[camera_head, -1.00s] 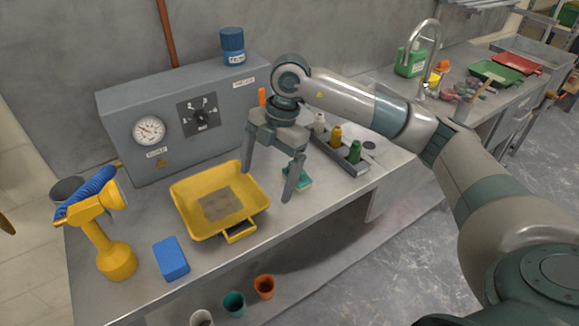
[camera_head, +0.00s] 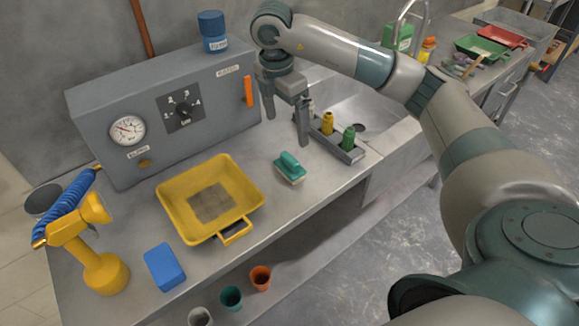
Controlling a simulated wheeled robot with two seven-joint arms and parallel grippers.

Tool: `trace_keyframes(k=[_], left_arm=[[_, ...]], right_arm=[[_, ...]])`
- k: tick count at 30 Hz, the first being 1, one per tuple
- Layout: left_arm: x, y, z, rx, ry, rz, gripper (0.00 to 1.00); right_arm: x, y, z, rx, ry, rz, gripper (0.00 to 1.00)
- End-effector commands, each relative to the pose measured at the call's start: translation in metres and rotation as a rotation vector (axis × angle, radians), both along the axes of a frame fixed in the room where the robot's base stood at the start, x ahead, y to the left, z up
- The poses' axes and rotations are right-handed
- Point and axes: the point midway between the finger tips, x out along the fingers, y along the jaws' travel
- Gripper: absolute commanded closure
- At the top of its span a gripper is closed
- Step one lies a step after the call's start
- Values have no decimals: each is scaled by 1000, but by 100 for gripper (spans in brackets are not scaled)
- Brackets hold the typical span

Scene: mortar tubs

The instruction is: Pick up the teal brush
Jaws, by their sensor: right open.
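The teal brush (camera_head: 290,167) lies on the grey workbench, right of the yellow tub, with its teal handle up and a pale underside. My right gripper (camera_head: 286,130) is open and empty, pointing down above and behind the brush, apart from it. One finger hangs close to the tray of bottles. The brush is in full view. My left gripper is not in the picture.
The yellow tub (camera_head: 171,196), a blue block (camera_head: 165,268) and a yellow lamp-like tool (camera_head: 103,270) stand to the left. A grey tray (camera_head: 345,154) with bottles is right of the brush. A grey gauge box (camera_head: 95,105) stands behind. Cups stand below the front edge.

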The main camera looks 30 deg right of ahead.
Motion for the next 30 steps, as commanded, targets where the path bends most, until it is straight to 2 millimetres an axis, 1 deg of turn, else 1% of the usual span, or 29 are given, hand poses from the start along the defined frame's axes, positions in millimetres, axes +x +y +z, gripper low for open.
trace_keyframes(k=[3, 6, 24, 26, 30], left_arm=[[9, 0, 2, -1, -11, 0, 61], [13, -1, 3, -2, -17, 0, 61], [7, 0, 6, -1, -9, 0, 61], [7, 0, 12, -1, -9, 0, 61], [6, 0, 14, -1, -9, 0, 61]], right_arm=[[-1, -1, -11, 2, 4, 1, 9], [-1, -2, -22, 2, 4, 0, 9], [0, -10, -93, 3, 4, 0, 9], [1, -12, -98, 1, 4, -1, 9], [1, -13, -111, 0, 3, 1, 9]])
